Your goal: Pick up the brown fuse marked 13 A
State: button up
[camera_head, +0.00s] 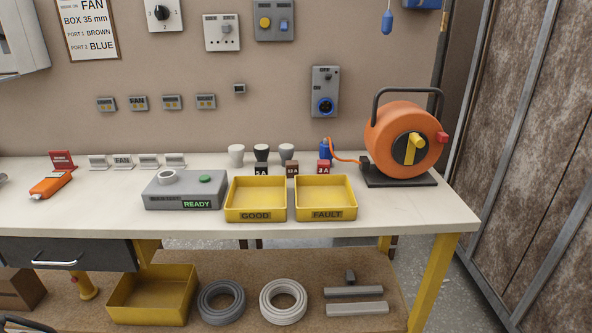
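The brown fuse (292,169) is a small block on the white bench top, behind the two yellow trays; its label appears to read 13 A. A black fuse (261,169), apparently marked 5 A, stands to its left. A red fuse (323,167), apparently marked 3 A, stands to its right. The three stand apart in a row, and the trays' rear edges lie just in front of them.
Yellow trays marked GOOD (255,215) and FAULT (326,214) stand in front. Several cups, including a grey one (286,150), stand behind. An orange cable reel (402,140) is at right, a grey READY tester (184,200) at left. Bare bench (420,215) lies at front right.

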aim_at(291, 166)
jog(key=j+z, duration=0.25)
jog(key=z, duration=0.15)
jog(key=j+z, duration=0.2)
jog(key=z, duration=0.15)
jog(key=j+z, duration=0.15)
jog(key=j, duration=0.25)
jog(key=k+j+z, duration=0.15)
jog(key=j, duration=0.25)
jog(key=k+j+z, duration=0.15)
jog(key=j, duration=0.25)
jog(key=k+j, duration=0.1)
jog(key=j, duration=0.3)
jog(key=k+j, duration=0.1)
jog(key=j, duration=0.3)
jog(key=k+j, duration=0.1)
jog(key=j, duration=0.3)
jog(key=i+j, duration=0.1)
jog(key=j, duration=0.3)
jog(key=i+j, duration=0.1)
jog(key=j, duration=0.3)
jog(key=i+j, duration=0.1)
jog(key=j, duration=0.25)
jog(key=i+j, duration=0.15)
jog(key=j, duration=0.25)
